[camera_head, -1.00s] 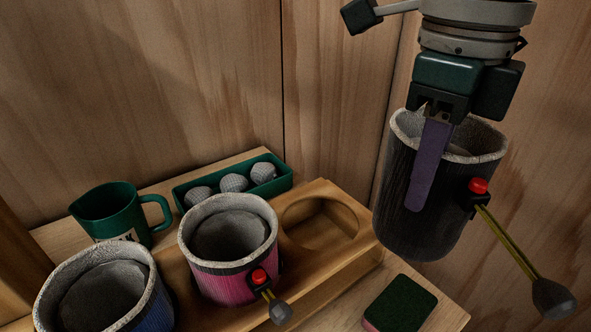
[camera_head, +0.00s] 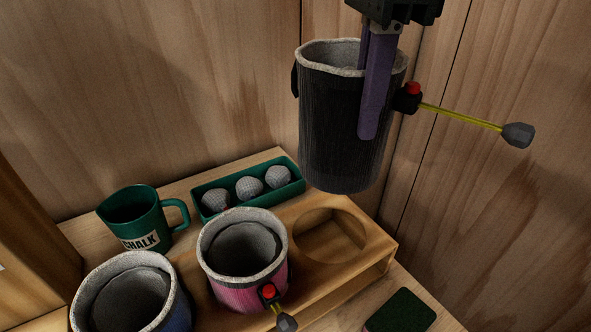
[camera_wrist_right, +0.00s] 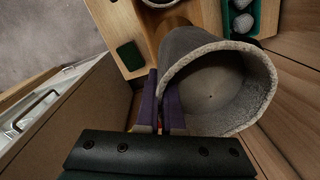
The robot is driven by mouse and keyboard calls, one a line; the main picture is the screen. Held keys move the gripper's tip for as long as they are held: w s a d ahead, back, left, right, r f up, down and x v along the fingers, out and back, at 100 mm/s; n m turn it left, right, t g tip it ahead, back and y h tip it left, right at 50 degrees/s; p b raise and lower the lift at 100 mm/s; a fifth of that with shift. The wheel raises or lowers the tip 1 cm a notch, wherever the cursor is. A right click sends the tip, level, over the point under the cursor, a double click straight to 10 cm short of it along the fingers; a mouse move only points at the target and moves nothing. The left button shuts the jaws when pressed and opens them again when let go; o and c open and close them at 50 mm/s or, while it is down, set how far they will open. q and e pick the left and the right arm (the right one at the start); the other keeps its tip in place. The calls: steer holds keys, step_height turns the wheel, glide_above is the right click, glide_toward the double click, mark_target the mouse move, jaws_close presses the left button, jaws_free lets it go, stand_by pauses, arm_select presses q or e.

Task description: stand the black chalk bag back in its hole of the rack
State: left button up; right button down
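The black chalk bag (camera_head: 345,130) has a pale fleece rim and hangs upright in the air above the rack (camera_head: 375,262). My right gripper (camera_head: 370,132) is shut on the bag's wall, with one purple finger outside and the other inside the rim. The right wrist view shows the fingers (camera_wrist_right: 171,108) pinching the rim of the bag (camera_wrist_right: 205,75). The empty round hole (camera_head: 330,236) is at the rack's right end, below the bag and slightly toward the viewer. The bag's base is clear of the rack. My left gripper is not in view.
A pink chalk bag (camera_head: 243,262) and a blue one (camera_head: 125,295) stand left of the empty hole. Behind them are a green mug (camera_head: 135,220) and a green tray (camera_head: 225,207) of grey balls. A dark green block (camera_head: 400,312) lies at front right. Wooden walls stand close behind.

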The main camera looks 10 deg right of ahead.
arm_select(q)
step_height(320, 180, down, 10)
steer(key=b, duration=0.9)
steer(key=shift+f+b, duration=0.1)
steer(key=shift+b, duration=0.3)
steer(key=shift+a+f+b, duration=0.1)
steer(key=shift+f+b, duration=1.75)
arm_select(e)
step_height(320, 180, down, 20)
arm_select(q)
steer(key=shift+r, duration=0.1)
arm_select(e)
steer(key=c, duration=1.1)
jaws_free()
steer(key=shift+o, duration=0.2)
